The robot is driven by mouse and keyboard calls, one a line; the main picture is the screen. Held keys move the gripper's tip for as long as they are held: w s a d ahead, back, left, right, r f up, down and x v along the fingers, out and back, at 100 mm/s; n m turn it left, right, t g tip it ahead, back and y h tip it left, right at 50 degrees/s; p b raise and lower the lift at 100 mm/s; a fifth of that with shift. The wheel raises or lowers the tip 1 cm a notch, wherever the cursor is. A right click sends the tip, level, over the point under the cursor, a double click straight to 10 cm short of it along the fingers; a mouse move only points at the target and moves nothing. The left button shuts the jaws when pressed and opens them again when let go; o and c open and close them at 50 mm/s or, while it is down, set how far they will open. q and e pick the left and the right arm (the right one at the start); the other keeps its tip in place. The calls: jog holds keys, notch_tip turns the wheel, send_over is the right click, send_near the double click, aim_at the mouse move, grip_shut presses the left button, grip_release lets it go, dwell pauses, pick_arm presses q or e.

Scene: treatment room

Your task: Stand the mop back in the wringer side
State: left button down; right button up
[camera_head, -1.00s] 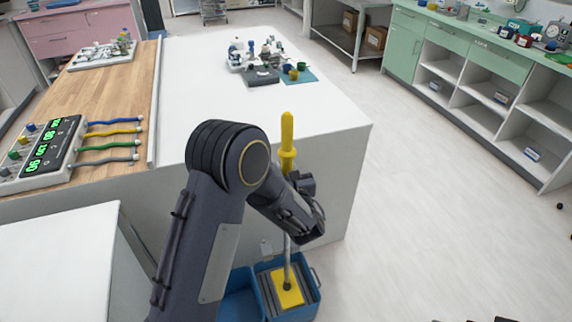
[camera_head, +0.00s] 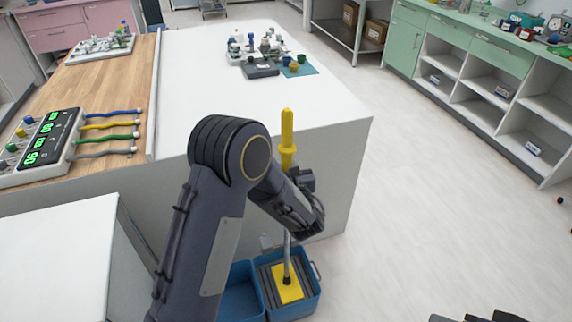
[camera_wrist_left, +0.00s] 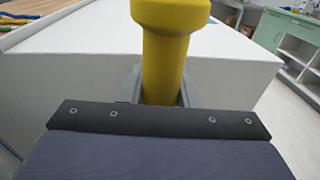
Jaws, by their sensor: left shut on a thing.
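The mop (camera_head: 287,140) stands nearly upright, with a yellow grip at the top, a grey shaft and a yellow foot (camera_head: 289,290). Its foot is at the wringer side, the right part with dark slats, of a blue bucket (camera_head: 309,305); I cannot tell if it bears on the slats. In the left wrist view the yellow grip (camera_wrist_left: 170,60) rises between the fingers. The bucket's left part is partly hidden by my left arm. My right gripper (camera_head: 490,318) shows only as dark tips at the bottom edge.
A white-topped island (camera_head: 330,140) stands right behind the mop, with a wooden section and a digital device (camera_head: 45,150) at left. A white cabinet top (camera_head: 60,245) is at the near left. Open floor (camera_head: 440,210) lies to the right, before green cabinets (camera_head: 490,55).

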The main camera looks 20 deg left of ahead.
pick_arm(q)
jog(key=shift+f, duration=0.2)
jog(key=c, duration=1)
grip_release()
jog(key=shift+s, duration=0.1)
